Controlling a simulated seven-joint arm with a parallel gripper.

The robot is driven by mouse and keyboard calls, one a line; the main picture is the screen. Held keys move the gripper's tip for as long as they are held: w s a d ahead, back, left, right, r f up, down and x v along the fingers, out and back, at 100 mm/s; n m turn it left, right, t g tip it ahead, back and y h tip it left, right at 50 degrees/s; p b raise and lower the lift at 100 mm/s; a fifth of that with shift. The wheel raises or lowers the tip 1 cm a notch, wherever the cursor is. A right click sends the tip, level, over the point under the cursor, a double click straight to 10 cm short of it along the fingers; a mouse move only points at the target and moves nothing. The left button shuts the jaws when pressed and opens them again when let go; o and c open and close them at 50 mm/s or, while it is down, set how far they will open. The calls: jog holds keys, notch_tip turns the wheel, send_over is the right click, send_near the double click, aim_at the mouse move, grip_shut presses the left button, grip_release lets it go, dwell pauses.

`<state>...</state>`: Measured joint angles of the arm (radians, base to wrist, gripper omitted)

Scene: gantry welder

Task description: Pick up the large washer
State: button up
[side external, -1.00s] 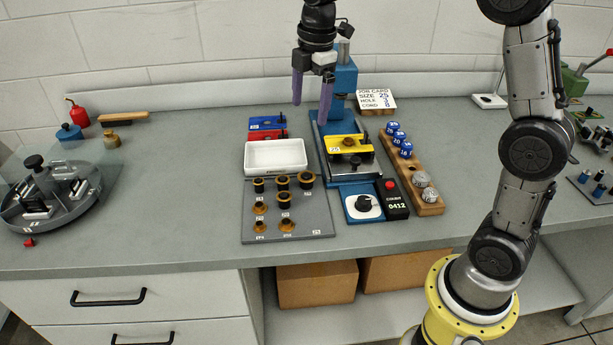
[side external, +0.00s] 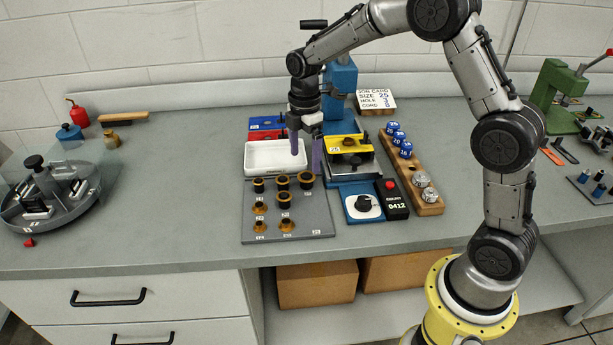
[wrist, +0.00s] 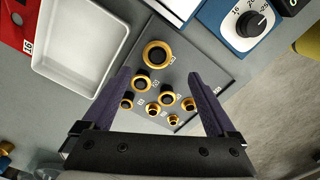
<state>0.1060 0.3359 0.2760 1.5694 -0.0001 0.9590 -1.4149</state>
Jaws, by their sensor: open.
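A grey board (side external: 318,219) holds several brass-coloured ring parts in rows, some with dark centres. The largest ring (side external: 306,179) sits at the board's back right corner; it also shows in the wrist view (wrist: 158,54). Smaller rings (side external: 284,199) and flared brass pieces (side external: 287,226) sit nearer the front. I cannot tell for sure which is the large washer. My gripper (side external: 306,165) is open and empty, pointing down above the board's back edge. In the wrist view its purple fingers (wrist: 160,73) stand wide apart, with the rings showing between and beyond them.
A white tray (side external: 275,157) lies behind the board. A blue press (side external: 341,80) with a yellow block (side external: 347,143) stands to the right.

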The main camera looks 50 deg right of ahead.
aim_at(304, 176)
jog(key=shift+w+f, duration=0.15)
jog(key=shift+f, duration=1.05)
jog(key=shift+w+f, duration=0.1)
jog(key=shift+f, duration=1.1)
jog(key=shift+f, duration=0.25)
jog(key=c, duration=1.4)
